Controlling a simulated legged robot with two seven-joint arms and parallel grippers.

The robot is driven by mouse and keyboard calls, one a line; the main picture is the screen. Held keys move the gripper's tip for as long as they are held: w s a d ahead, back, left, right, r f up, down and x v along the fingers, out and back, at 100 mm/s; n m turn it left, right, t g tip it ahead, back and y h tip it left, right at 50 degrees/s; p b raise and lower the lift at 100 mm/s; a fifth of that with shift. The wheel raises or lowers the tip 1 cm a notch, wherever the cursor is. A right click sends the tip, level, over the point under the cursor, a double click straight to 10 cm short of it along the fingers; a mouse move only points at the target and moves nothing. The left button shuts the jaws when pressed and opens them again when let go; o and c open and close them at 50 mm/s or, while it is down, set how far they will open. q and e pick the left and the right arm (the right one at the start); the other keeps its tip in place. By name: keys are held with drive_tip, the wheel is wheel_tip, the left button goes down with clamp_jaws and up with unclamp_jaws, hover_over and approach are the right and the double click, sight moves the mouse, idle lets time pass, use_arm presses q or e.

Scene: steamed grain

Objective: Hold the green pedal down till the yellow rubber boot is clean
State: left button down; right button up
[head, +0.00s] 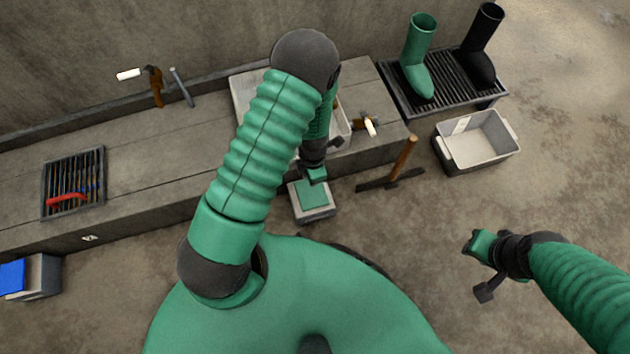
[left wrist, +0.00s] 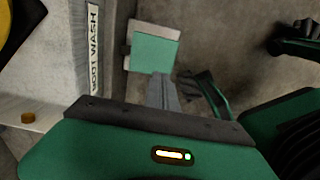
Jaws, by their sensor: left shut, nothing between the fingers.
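The green pedal (head: 313,193) sits on a pale base on the floor against the bench front. It also shows in the left wrist view (left wrist: 155,50), near a label reading BOOT WASH (left wrist: 93,45). My left gripper (head: 318,176) is at the pedal's bench-side edge. Its fingers (left wrist: 163,80) are shut and empty, pointing at the pedal; I cannot tell whether they touch it. A yellow and black shape (left wrist: 12,25) is cut off at the left wrist view's corner, perhaps the boot. My left arm hides most of the pale basin (head: 243,88). My right gripper (head: 470,243) hangs over the floor, away from everything.
A green boot (head: 418,55) and a black boot (head: 482,45) stand on a rack (head: 450,90). A grey tub (head: 478,140) and a wooden-handled tool (head: 402,158) are right of the bench. A red-handled item (head: 67,199) lies on a left grate.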

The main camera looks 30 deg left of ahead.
use_arm(q)
wheel_tip(320, 180, down, 13)
drive_tip(key=b, duration=0.8)
drive_tip(key=shift+f+b, duration=0.15)
drive_tip(key=shift+b, duration=0.2)
